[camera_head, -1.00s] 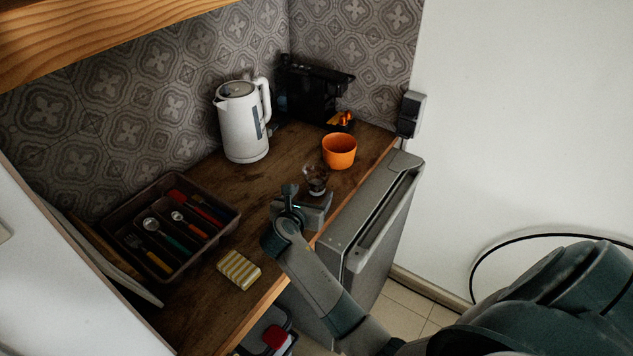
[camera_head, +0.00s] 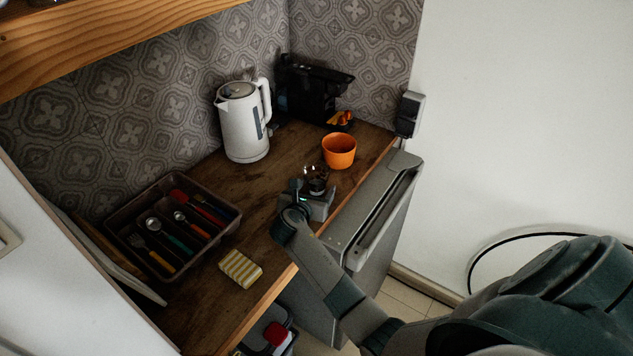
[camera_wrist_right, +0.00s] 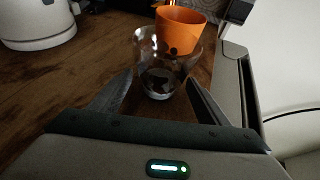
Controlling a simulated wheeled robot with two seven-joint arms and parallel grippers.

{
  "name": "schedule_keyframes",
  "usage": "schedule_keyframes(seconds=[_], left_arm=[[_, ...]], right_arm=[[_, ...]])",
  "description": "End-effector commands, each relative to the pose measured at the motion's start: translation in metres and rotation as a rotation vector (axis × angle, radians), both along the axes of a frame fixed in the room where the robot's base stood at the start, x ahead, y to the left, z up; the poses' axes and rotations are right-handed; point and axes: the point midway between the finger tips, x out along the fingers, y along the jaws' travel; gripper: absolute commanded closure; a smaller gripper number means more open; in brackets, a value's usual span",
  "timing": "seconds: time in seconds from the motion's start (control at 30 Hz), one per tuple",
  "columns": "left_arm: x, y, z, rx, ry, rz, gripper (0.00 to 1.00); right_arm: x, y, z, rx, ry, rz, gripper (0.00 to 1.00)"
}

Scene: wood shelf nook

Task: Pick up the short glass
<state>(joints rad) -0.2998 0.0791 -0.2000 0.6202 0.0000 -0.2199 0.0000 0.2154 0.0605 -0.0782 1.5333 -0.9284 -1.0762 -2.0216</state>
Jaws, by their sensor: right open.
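The short glass (camera_wrist_right: 163,66) stands upright on the wooden counter, clear with a dark-looking base. In the head view the glass (camera_head: 316,175) is just beyond my right gripper (camera_head: 318,193), which partly hides its lower part. In the right wrist view my right gripper (camera_wrist_right: 160,98) is open, with one finger to each side of the lower glass. The fingertips are close to the glass; I cannot tell whether they touch it. My left gripper is not in view.
An orange cup (camera_head: 339,151) stands close behind the glass. A white kettle (camera_head: 242,122) and a dark machine (camera_head: 308,88) stand farther back. A cutlery tray (camera_head: 172,226) and a yellow striped item (camera_head: 240,269) lie to the left. The counter's front edge is close to the gripper.

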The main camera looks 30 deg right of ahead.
Motion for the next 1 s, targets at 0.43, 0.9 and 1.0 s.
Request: schedule_keyframes(seconds=[0.43, 0.9, 1.0], left_arm=[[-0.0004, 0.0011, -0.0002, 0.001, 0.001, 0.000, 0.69], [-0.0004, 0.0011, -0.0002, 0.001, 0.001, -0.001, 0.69], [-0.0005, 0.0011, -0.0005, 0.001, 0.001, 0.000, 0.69]], right_arm=[[-0.0002, 0.0005, -0.0001, 0.000, 0.000, 0.000, 0.45], [0.0001, 0.0005, 0.0008, 0.000, -0.002, 0.001, 0.81], [0.0002, 0.0004, 0.0014, 0.000, -0.002, 0.001, 0.81]])
